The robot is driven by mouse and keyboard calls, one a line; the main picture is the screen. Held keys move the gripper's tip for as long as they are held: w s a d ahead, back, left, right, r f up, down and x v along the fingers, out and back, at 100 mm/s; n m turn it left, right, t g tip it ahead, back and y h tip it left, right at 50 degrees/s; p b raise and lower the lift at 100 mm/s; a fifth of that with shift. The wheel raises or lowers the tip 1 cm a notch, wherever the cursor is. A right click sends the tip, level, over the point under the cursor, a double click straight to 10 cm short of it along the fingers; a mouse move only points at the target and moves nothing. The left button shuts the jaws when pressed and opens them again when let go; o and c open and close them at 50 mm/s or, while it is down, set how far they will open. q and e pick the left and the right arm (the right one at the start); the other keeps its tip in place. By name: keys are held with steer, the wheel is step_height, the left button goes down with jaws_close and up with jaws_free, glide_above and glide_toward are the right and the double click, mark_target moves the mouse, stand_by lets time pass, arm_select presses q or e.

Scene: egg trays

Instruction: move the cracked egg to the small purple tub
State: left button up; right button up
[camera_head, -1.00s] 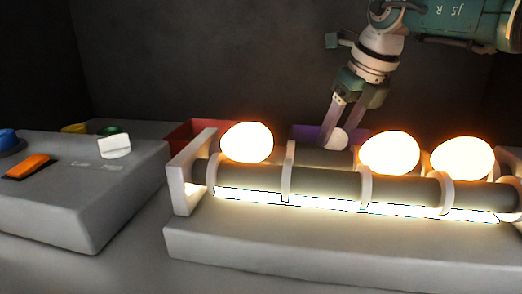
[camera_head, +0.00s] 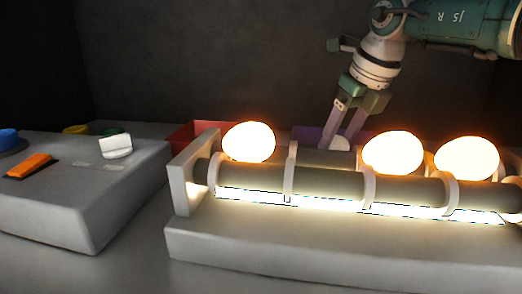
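A small pale egg (camera_head: 339,143) sits between the fingertips of my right gripper (camera_head: 338,139), low over the purple tub (camera_head: 307,133) behind the rollers. Its lower part is hidden by the roller, and I see no crack on it at this size. My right gripper comes down from the upper right, and its fingers appear shut on this egg. The purple tub shows only as a strip of its walls. Three glowing eggs rest on the lit rollers: one at left (camera_head: 248,142), one at middle right (camera_head: 393,152) and one at right (camera_head: 466,158). My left gripper is not in view.
A red tub (camera_head: 192,134) stands behind the left end of the roller stand (camera_head: 300,236). A grey control box (camera_head: 80,190) with an orange switch (camera_head: 31,166), a white knob (camera_head: 115,146) and a blue button (camera_head: 9,138) is at left. A dark wall closes the back.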

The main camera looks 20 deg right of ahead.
steer(key=o, duration=0.5)
steer(key=shift+c, duration=0.2)
